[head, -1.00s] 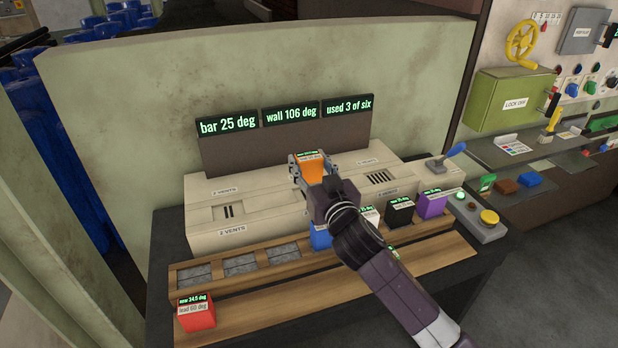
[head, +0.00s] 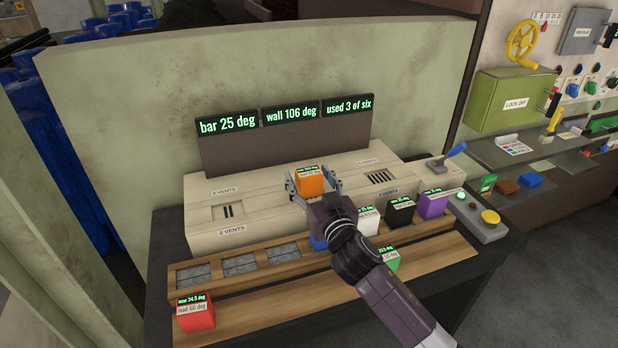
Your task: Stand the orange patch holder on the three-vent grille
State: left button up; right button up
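The orange patch holder (head: 310,184) stands upright on the cream vented housing (head: 265,190), near its middle. My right gripper (head: 313,186) is open around it, one finger on each side, with a gap visible at the right finger. The surface directly under the holder is hidden, so I cannot tell which grille it stands on. A two-slot grille (head: 227,211) shows to the left, and a grille with several slots (head: 380,178) to the right. My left gripper is not in view.
White (head: 368,222), black (head: 401,214) and purple (head: 433,204) holders stand in the wooden rack (head: 216,284); a blue one is mostly hidden by my arm. A green holder (head: 390,261) and a red holder (head: 196,315) stand nearer the front. Display panels (head: 290,145) rise behind.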

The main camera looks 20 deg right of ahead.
jog(key=shift+r, duration=0.1)
jog(key=shift+s+r, duration=0.1)
jog(key=s+b, duration=0.1)
jog(key=s, duration=0.9)
jog(key=shift+s+d, duration=0.2)
jog(key=shift+s, duration=0.75)
